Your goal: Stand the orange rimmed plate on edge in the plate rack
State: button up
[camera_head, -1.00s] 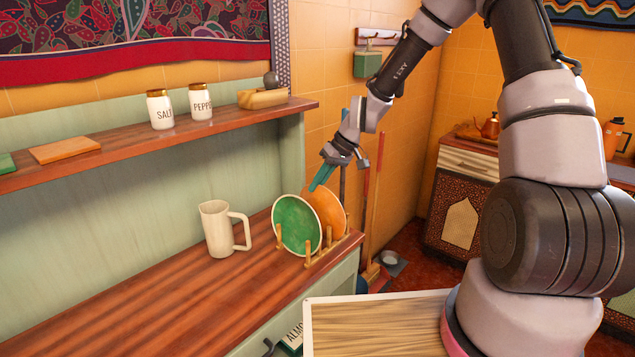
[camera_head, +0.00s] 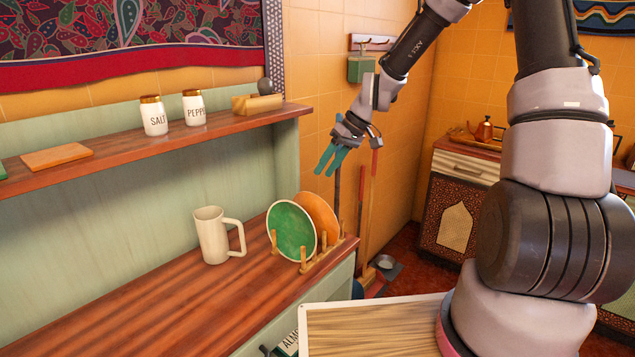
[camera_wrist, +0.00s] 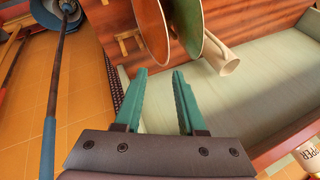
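The orange plate (camera_head: 321,214) stands on edge in the wooden plate rack (camera_head: 318,259), behind a green plate (camera_head: 290,231) with a pale rim that also stands on edge. The rack sits at the right end of the wooden counter. My gripper (camera_head: 329,172) is open and empty, above and to the right of the plates, apart from them. In the wrist view, the open teal fingers (camera_wrist: 159,82) point toward the orange plate (camera_wrist: 152,28) and the green plate (camera_wrist: 188,20), with a clear gap between. The rack's pegs (camera_wrist: 128,40) show partly there.
A cream mug (camera_head: 216,236) stands on the counter left of the rack. Above is a shelf (camera_head: 220,127) with salt (camera_head: 153,116) and pepper (camera_head: 194,108) jars. Long-handled tools (camera_head: 366,215) lean by the wall at right. The counter's left part is clear.

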jog(key=shift+v, duration=1.4)
jog(key=s+d+r+m+t+h, duration=0.2)
jog(key=s+d+r+m, duration=0.3)
jog(key=s+r, duration=0.6)
jog(key=s+d+r+m+t+h, duration=0.2)
jog(key=s+d+r+m+t, duration=0.2)
jog(key=s+d+r, duration=0.5)
jog(key=s+r+m, duration=0.1)
jog(key=s, duration=0.2)
jog(key=shift+d+r, duration=0.3)
jog(key=shift+r, duration=0.1)
